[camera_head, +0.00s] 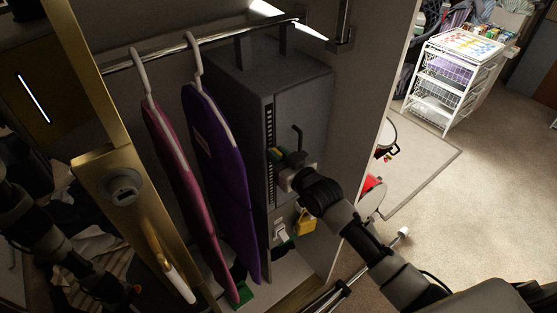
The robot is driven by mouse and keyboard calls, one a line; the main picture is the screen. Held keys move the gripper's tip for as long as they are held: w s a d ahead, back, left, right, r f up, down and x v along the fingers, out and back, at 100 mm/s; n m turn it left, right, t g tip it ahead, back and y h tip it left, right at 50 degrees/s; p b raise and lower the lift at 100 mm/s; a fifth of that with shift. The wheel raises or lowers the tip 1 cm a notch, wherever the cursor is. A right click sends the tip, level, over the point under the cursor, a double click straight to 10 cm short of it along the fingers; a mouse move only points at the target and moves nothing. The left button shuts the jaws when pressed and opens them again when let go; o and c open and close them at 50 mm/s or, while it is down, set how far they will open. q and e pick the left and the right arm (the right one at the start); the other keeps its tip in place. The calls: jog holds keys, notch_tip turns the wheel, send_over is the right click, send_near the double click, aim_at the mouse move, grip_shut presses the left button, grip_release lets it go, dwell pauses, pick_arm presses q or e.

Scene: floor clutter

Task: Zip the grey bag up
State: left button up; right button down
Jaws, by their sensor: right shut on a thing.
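The grey bag (305,85) stands upright in an open closet, a tall boxy shape with two dark handles near the rail. A dark toothed zip strip (269,125) runs down its front left edge. My right gripper (279,158) is at this strip, about midway up the bag, shut on what looks like the zip pull; the pull itself is mostly hidden by the fingers. My left arm comes in at the lower left, with its dark gripper (118,292) low behind the brass-edged door; its fingers are too dark to read.
A purple garment (222,175) and a maroon one (180,190) hang left of the bag from a metal rail (180,45). The door edge with its lock (123,187) stands at the left. A yellow padlock-like item (306,222) is below my right gripper.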

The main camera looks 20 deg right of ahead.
notch_tip(320, 180, up, 11)
jog(key=p, duration=0.7)
jog(key=shift+r, duration=0.15)
pick_arm(q)
notch_tip(320, 180, up, 9)
jog(key=shift+r, duration=0.2)
pick_arm(e)
jog(key=shift+r, duration=0.45)
jog(key=c, duration=1.1)
grip_release()
jog(key=shift+s+d+f, duration=0.1)
jog(key=shift+s+f, duration=0.1)
jog(key=shift+s, duration=0.05)
pick_arm(q)
notch_tip(320, 180, down, 3)
jog(key=b, duration=0.3)
jog(key=shift+f, duration=0.15)
pick_arm(e)
send_near(269, 111)
jog(key=v, duration=0.4)
jog(key=shift+s+d+r, duration=0.1)
jog(key=shift+s+r, duration=0.05)
jog(key=shift+s, duration=0.05)
